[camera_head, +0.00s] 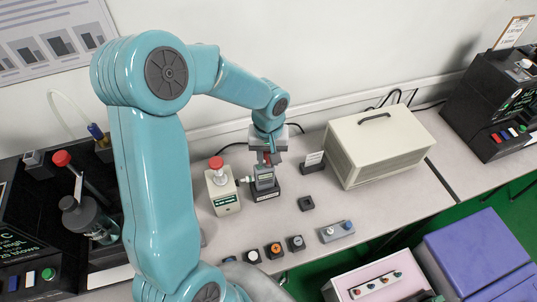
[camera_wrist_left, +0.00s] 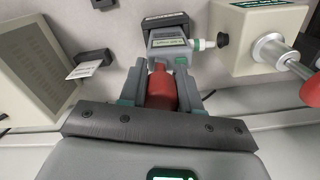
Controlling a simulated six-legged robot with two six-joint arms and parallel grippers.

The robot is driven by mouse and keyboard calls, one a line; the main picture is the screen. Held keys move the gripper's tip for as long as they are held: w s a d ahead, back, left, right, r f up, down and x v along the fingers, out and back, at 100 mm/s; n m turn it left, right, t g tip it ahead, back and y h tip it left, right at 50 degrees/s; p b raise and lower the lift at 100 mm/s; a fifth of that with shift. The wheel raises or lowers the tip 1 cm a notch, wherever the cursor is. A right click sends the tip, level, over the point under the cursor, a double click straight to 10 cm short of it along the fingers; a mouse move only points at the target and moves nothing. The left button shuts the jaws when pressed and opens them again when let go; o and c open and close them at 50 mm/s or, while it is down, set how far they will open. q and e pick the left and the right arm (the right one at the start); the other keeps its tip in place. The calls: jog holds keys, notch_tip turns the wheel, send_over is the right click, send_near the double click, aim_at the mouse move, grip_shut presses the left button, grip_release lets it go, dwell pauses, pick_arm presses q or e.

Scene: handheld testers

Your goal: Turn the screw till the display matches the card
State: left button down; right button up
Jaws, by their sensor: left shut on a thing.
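A small grey tester (camera_head: 264,178) stands on a black base on the bench, and it also shows in the left wrist view (camera_wrist_left: 168,48). A small panel with greenish marks (camera_wrist_left: 168,41) is on it, too small to read. My left gripper (camera_head: 267,157) points down over the tester. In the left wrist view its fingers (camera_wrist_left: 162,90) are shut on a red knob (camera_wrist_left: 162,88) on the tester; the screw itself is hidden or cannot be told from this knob. A white card (camera_head: 314,157) stands in a dark holder to the right, its writing unreadable; it also shows in the wrist view (camera_wrist_left: 84,70).
A cream box with a red-topped knob (camera_head: 222,192) stands close left of the tester, joined by a fitting. A large cream case (camera_head: 378,146) stands right. Small knobs (camera_head: 274,250) and a grey block (camera_head: 337,231) lie in front. Black machines stand at both ends.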

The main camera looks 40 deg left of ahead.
pick_arm(q)
jog(key=shift+m, duration=0.3)
jog(key=c, duration=0.7)
grip_release()
jog(key=shift+r+p, duration=2.4)
jog(key=shift+r, duration=1.15)
jog(key=shift+f, duration=0.1)
jog(key=shift+s, duration=0.1)
